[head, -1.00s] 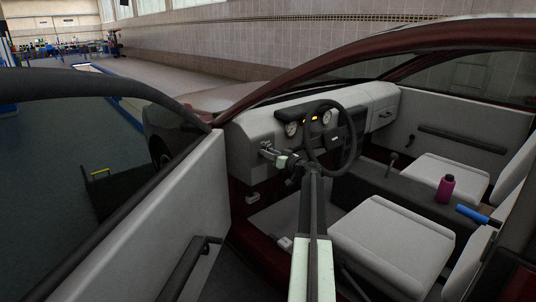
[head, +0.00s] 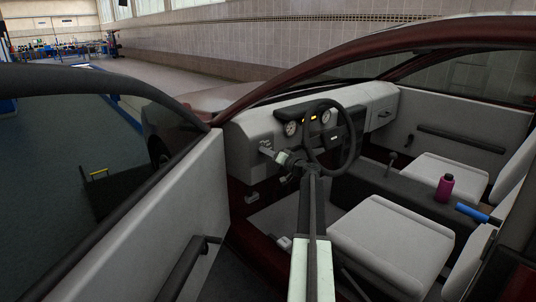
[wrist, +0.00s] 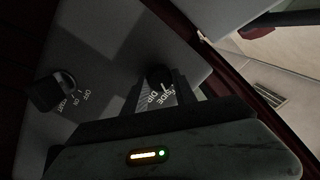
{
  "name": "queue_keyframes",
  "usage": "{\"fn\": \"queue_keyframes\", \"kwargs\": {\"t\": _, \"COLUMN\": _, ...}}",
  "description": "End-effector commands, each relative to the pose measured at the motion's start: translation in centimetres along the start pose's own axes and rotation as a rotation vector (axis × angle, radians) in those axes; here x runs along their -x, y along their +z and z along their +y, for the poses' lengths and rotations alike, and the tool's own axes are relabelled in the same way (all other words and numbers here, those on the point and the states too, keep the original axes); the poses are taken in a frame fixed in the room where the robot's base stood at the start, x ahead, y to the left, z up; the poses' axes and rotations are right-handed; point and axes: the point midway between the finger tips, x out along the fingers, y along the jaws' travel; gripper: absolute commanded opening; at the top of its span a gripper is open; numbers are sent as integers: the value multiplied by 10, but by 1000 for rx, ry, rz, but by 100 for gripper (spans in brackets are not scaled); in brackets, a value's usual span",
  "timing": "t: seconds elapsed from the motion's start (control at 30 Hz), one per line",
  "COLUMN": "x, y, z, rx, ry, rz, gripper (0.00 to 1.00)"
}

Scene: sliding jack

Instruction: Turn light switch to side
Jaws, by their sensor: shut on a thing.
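The light switch (wrist: 158,74) is a small dark round knob on the grey dashboard panel, with the words SIDE and DIP printed beside it. In the wrist view my gripper (wrist: 158,85) has its two dark fingers closed on the knob, one on each side. The fingers hide part of the knob, so I cannot tell clearly which mark it points to. In the head view my gripper (head: 265,150) reaches the dashboard left of the steering wheel; the switch itself is too small to make out there.
A second dark knob (wrist: 55,92), marked OFF, ON and START, sits on the same panel to the left. The steering wheel (head: 334,138) is close on the right of my arm. The open car door (head: 180,215) stands on the left.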

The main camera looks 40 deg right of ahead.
Motion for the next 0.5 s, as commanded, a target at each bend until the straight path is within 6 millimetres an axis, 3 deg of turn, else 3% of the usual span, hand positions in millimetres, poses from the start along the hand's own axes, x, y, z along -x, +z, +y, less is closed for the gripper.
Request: {"fn": "queue_keyframes", "kwargs": {"t": 0.5, "x": 0, "y": 1, "z": 0, "rx": -163, "ry": -1, "rz": 7, "gripper": 0}}
